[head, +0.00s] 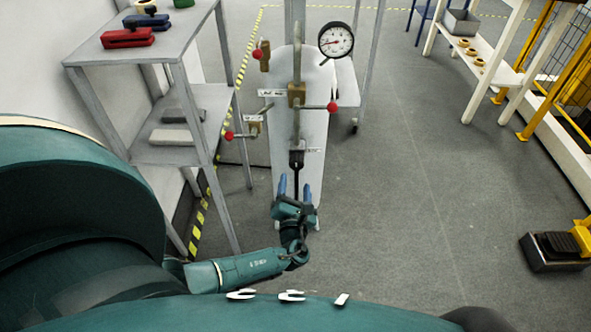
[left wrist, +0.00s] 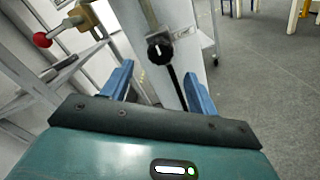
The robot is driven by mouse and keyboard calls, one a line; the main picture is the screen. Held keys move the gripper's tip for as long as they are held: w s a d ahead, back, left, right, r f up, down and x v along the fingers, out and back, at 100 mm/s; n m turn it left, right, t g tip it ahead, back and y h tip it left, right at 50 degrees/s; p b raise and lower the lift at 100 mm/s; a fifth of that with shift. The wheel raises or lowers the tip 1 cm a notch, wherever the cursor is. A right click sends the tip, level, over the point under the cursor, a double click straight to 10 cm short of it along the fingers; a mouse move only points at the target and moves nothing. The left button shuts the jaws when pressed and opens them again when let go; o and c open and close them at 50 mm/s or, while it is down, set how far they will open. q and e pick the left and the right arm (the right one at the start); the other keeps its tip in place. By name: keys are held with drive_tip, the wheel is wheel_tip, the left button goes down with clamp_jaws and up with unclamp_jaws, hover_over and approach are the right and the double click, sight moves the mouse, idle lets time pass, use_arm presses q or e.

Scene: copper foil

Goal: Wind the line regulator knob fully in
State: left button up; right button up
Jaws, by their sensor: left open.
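The regulator knob (left wrist: 159,50) is black and round with a white mark, on the upright grey panel in the left wrist view. In the head view the black knob (head: 296,158) sits low on the panel, under the brass valve, beside a small label. My left gripper (head: 294,186) is below the knob, with its two blue fingers pointing up toward it. In the left wrist view the fingers of my left gripper (left wrist: 161,85) are spread wide, with the knob beyond and between them, apart from both. Nothing is held. My right gripper is not in view.
The panel (head: 313,128) carries brass valves with red ball handles (head: 333,107) and a pressure gauge (head: 336,40). A grey shelf (head: 170,50) with red and blue items stands at left. A black-and-yellow pedal (head: 555,248) lies at right. The floor between is clear.

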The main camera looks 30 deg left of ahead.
use_arm(q)
drive_tip(key=v, duration=0.5)
drive_tip(key=shift+s+d, duration=0.15)
drive_tip(key=shift+s, duration=0.05)
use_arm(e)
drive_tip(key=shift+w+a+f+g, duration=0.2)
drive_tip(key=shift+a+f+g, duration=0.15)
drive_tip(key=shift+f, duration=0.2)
use_arm(q)
drive_tip(key=shift+p, duration=0.3)
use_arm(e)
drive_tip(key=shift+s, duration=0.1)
